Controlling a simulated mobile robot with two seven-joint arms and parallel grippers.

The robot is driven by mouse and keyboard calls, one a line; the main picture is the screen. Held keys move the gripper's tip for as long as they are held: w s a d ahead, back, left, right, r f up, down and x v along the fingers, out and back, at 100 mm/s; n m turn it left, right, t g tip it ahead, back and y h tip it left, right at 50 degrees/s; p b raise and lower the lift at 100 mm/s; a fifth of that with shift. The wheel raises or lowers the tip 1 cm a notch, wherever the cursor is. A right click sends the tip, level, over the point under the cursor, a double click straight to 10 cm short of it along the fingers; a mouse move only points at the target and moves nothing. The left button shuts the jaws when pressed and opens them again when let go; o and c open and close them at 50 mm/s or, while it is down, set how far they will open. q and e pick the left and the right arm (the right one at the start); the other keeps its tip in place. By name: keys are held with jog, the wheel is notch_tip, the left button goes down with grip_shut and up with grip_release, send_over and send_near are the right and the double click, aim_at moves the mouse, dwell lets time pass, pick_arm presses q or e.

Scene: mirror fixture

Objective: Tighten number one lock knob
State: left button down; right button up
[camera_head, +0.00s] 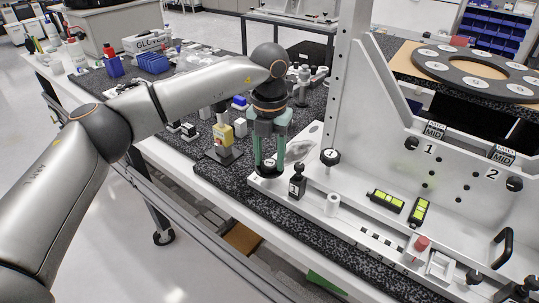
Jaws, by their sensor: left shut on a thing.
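My left gripper (268,160) comes down from the upper left with its two teal fingers pointing downward. It is shut on a dark knob (268,167) with a light top at the left end of the white fixture (319,181). The fingers partly hide this knob, and no number on it can be read. A black knob with a white number 1 (330,156) stands just right of the gripper. A black post marked 1 (297,182) stands in front of it. Another black knob (411,143) sits beside a printed 1 on the upright plate. My right gripper is not in view.
The fixture's tall white upright (347,80) rises close to the gripper's right. Yellow-green levels (386,201) and a red-topped part (421,244) are on the fixture. A yellow block (223,134) stands left of the gripper. A dark ring (480,72) lies on the back table.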

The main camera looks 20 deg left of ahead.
pick_arm(q)
jog(key=m, duration=0.5)
jog(key=shift+m, duration=0.3)
jog(key=m, duration=0.5)
jog(key=shift+m, duration=0.3)
jog(key=m, duration=0.5)
jog(key=shift+p, duration=0.35)
jog(key=shift+m, duration=2.4)
jog(key=shift+c, duration=1.7)
grip_release()
